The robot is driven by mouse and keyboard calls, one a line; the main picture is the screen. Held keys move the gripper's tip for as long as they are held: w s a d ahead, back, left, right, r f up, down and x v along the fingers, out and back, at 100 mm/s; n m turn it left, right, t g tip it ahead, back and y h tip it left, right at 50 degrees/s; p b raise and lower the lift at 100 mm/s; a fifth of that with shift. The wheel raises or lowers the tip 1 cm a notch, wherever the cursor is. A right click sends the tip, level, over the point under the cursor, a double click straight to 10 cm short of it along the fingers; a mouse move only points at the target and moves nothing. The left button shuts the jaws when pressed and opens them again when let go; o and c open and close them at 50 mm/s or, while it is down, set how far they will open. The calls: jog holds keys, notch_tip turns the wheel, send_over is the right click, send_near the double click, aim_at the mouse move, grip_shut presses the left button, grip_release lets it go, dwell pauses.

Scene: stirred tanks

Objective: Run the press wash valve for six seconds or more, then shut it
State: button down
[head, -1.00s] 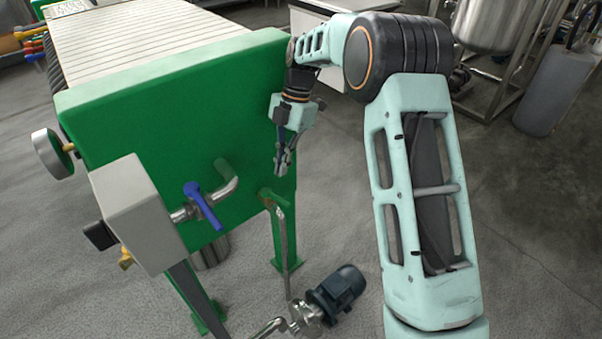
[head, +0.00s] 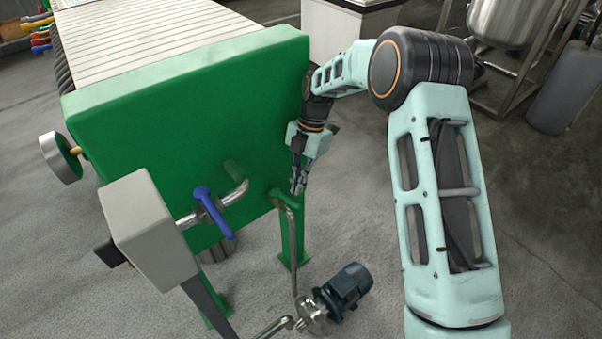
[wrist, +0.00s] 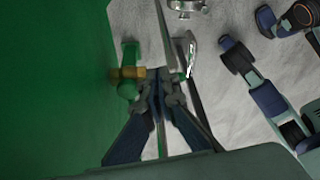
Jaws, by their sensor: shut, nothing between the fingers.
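The green plate of the press (head: 190,120) carries two lever valves. The blue lever (head: 214,212) sits on a steel pipe on its front face. A small valve with a green handle (head: 283,194) is at the plate's lower right, above a thin pipe. In the wrist view the green handle (wrist: 128,55) and its brass body (wrist: 127,73) show just left of my fingertips. My gripper (head: 298,190) is shut and empty, pointing down beside this valve; it also shows in the wrist view (wrist: 172,82). I cannot tell whether it touches the valve, or which valve is the wash valve.
A grey box on a post (head: 150,225) stands in front of the plate's left side. A pump with a dark motor (head: 345,287) is on the floor below.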

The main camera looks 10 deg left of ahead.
aim_at(288, 200)
jog(key=shift+s+a+f, duration=0.1)
jog(key=shift+s+f, duration=0.05)
jog(key=shift+f, duration=0.5)
jog(key=shift+s+a+f, duration=0.1)
jog(key=shift+s+a, duration=0.15)
jog(key=shift+s, duration=0.5)
